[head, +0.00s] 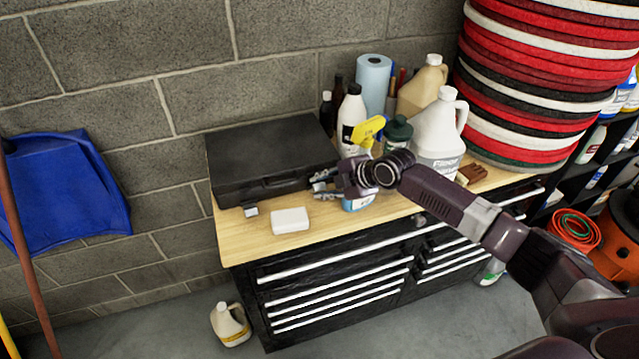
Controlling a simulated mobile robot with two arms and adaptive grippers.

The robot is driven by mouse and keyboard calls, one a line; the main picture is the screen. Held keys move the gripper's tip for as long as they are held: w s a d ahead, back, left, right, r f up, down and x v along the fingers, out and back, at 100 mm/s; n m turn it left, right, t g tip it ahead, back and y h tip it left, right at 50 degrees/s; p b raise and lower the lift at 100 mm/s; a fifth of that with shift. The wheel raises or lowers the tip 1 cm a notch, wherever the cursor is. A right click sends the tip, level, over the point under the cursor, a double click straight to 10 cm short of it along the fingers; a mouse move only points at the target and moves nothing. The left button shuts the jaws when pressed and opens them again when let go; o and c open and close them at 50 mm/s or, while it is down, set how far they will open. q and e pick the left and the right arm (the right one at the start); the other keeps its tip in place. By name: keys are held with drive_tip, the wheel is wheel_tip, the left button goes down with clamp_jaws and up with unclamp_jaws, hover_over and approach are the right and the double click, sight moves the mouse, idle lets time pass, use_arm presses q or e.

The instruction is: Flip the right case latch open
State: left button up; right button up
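A black case (262,155) lies closed on the wooden top of a tool cabinet. A small light-grey latch (250,211) shows at its front left. The right latch is hidden behind or beside my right gripper, so its position cannot be told. My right gripper (318,185) reaches in from the right and is at the case's front right corner. Its fingers look spread apart, with a gap between them; contact with the case cannot be told. My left gripper is not in view.
A white block (290,220) lies on the wooden top (236,240) in front of the case. Bottles, a white jug (437,130) and a blue paper roll (373,85) crowd behind my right gripper. A tall stack of red, black and white pads (530,80) stands at the right.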

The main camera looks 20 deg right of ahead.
drive_tip(key=shift+w+a+f, duration=0.1)
drive_tip(key=shift+w+f, duration=0.1)
drive_tip(key=shift+w, duration=0.05)
drive_tip(key=shift+s, duration=0.1)
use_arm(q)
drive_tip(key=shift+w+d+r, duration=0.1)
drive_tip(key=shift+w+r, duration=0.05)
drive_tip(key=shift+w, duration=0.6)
use_arm(e)
clamp_jaws()
drive_tip(key=f+t+b, duration=0.1)
drive_tip(key=b, duration=0.2)
drive_tip(key=s+f+t+b, duration=0.1)
drive_tip(key=t+b, duration=0.1)
drive_tip(key=b, duration=0.1)
drive_tip(key=shift+n+y, duration=0.3)
drive_tip(key=shift+n, duration=0.1)
drive_tip(key=shift+s+r+t+b, duration=0.1)
drive_tip(key=shift+t+b, duration=0.3)
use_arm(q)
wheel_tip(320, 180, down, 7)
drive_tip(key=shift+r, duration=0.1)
use_arm(e)
drive_tip(key=shift+r, duration=0.1)
